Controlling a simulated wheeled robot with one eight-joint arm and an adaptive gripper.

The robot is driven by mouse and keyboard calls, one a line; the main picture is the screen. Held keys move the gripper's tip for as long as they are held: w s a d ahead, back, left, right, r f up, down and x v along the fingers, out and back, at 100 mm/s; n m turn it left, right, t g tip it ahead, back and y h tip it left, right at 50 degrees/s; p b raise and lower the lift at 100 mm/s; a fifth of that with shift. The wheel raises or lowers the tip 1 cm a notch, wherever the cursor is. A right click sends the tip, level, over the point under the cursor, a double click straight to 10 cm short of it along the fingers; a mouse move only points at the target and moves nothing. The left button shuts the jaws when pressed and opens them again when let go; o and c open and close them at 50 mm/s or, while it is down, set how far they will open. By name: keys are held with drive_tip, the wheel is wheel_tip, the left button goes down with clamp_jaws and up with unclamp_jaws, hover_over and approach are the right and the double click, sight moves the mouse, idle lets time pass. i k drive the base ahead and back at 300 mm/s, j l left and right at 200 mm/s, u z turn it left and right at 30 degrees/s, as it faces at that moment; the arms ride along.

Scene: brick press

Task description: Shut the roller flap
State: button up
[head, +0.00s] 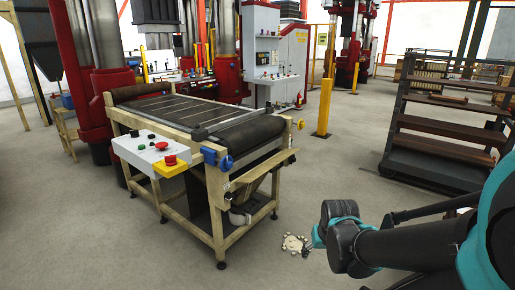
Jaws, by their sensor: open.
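The roller table (219,190) stands left of centre, with a cream frame and a dark roller (250,130) at its near right end. A cream plank-like flap (264,170) juts out at that end, below the roller; its exact angle is hard to tell. My gripper (306,246) is at the lower middle right, low in the picture and right of the table, apart from the flap. It is small in view and partly hidden behind my dark arm link. It is open, and I see nothing held in it.
A control box (148,154) with buttons is on the table's left side, and blue fittings (216,159) are near its front corner. A pale round object (292,243) shows beside my gripper. A yellow post (324,108) and dark shelving (440,140) stand behind. Floor between them is clear.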

sight(250, 176)
drive_tip(key=i+j, duration=0.15)
drive_tip(key=i, duration=0.35)
drive_tip(key=i+j, duration=0.1)
drive_tip(key=i, duration=0.4)
drive_tip(key=z, duration=0.05)
